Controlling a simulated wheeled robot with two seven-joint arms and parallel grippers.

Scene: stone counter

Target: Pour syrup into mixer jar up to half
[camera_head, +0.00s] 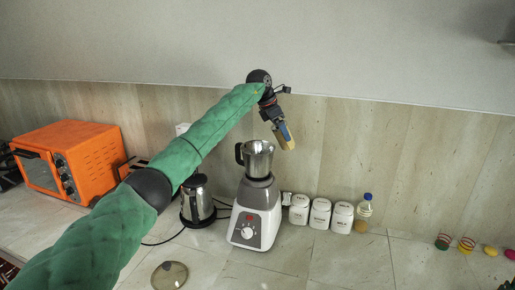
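The mixer jar (259,162) is steel with a dark handle on its left. It stands upright on the grey and white mixer base (254,214), its top open; its inside contents cannot be made out. A clear bottle (363,214) with a blue cap and some amber liquid stands upright at the right of the white canisters. My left gripper (284,133) is above and slightly right of the jar, pointing down and right. A blue and amber-yellow piece shows at its end; I cannot tell whether this is its fingers or something held. My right gripper is not in view.
An orange oven (72,160) and a steel kettle (197,202) stand left of the mixer. Three white canisters (320,214) stand right of it. A round glass lid (169,275) lies in front. Small coloured items (466,244) sit at the right. The counter's front right is clear.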

